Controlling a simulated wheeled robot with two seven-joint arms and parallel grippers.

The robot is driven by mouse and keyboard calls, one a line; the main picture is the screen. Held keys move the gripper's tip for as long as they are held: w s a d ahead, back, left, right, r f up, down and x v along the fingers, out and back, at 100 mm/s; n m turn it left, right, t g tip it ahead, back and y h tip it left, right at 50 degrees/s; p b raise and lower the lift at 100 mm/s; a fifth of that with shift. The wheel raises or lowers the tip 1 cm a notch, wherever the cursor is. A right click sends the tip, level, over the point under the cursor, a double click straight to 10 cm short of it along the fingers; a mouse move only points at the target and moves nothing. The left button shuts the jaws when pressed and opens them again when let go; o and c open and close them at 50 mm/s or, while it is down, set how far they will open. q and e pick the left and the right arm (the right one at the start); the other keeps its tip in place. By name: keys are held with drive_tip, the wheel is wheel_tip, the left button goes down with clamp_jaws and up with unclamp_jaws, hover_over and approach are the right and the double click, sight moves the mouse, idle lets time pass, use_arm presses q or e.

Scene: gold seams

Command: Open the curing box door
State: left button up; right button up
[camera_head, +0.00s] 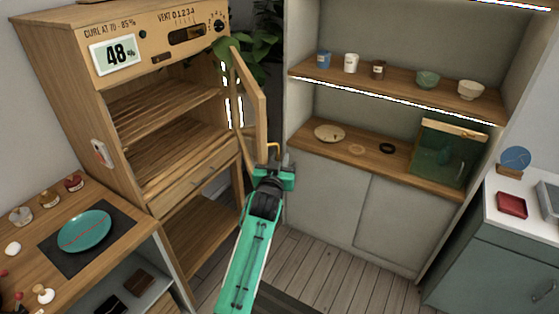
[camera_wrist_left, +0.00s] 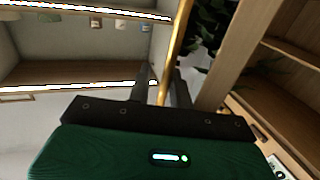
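The wooden curing box (camera_head: 165,110) stands at the left in the head view, its shelved inside uncovered. Its wood-framed door (camera_head: 250,98) stands swung well open at the box's right side. My left gripper (camera_head: 272,165), green and black, is at the lower part of the door's outer edge. In the left wrist view a thin brass-coloured bar (camera_wrist_left: 176,50) runs between the two dark fingers (camera_wrist_left: 162,88), which stand apart with a gap beside it. Whether they touch the bar is unclear. My right gripper is not in view.
A plant (camera_head: 255,48) is behind the door. A shelf unit (camera_head: 375,200) with cups and a glass-fronted case (camera_head: 446,155) stands to the right. A wooden worktop (camera_head: 115,255) with a teal plate (camera_head: 84,231) is at the lower left. The floor (camera_head: 335,265) before the shelf unit is clear.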

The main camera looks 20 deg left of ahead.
use_arm(q)
drive_tip(key=shift+r, duration=0.4)
drive_tip(key=s+d+b, duration=0.1)
drive_tip(key=s+b, duration=0.2)
drive_tip(key=s, duration=1.1)
drive_tip(key=shift+d+f+b, duration=0.3)
drive_tip(key=shift+d+f, duration=0.05)
drive_tip(key=shift+w, duration=0.1)
drive_tip(key=shift+c, duration=0.2)
